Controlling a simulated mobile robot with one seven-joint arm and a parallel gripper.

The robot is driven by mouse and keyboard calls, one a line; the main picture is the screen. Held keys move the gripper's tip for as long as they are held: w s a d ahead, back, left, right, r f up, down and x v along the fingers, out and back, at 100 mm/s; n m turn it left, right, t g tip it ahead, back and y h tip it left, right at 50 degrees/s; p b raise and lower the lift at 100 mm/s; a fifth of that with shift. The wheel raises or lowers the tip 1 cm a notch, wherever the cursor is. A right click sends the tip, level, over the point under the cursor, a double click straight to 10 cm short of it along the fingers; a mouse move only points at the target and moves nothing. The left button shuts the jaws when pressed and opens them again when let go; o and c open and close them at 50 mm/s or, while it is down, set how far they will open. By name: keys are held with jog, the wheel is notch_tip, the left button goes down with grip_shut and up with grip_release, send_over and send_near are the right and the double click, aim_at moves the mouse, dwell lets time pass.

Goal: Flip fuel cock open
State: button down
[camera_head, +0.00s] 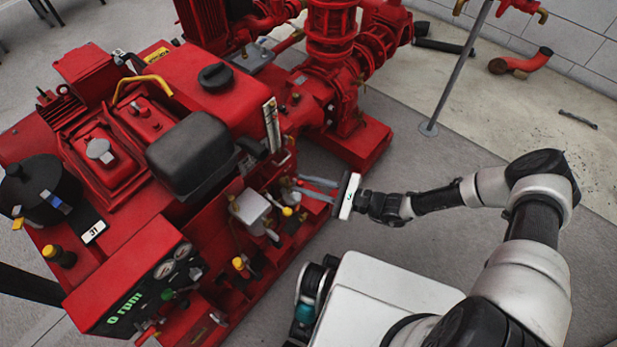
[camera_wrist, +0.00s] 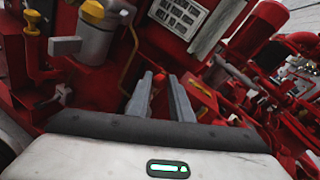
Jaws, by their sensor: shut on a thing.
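My gripper (camera_head: 304,187) reaches in from the right to the side of the red pumpset. Its two grey fingers also show in the wrist view (camera_wrist: 162,82). They are nearly parallel, with a narrow gap that holds a small red part (camera_wrist: 160,83), which looks like the fuel cock's lever. The fingers hide most of it, so I cannot tell its angle. In the head view the fingertips meet the red side of the engine, just right of a pale filter bowl (camera_head: 252,207).
A yellow-capped cylinder (camera_wrist: 97,35) stands left of the fingers in the wrist view. A label plate (camera_wrist: 183,14) is above them. The gauge panel (camera_head: 140,292) is at the pumpset's near left end.

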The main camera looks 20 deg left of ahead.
jog(key=shift+s+r+n+p, duration=0.1)
jog(key=shift+s+n+p, duration=0.25)
jog(key=shift+n+p, duration=0.3)
jog(key=c, duration=1.6)
grip_release()
jog(key=d+r, duration=0.1)
jog(key=d, duration=0.4)
jog(key=d+p, duration=0.1)
jog(key=d, duration=0.5)
jog(key=d+r, duration=0.1)
jog(key=d, duration=0.5)
jog(key=shift+s+r+p, duration=0.1)
jog(key=shift+r+p, duration=0.2)
jog(key=shift+p, duration=0.1)
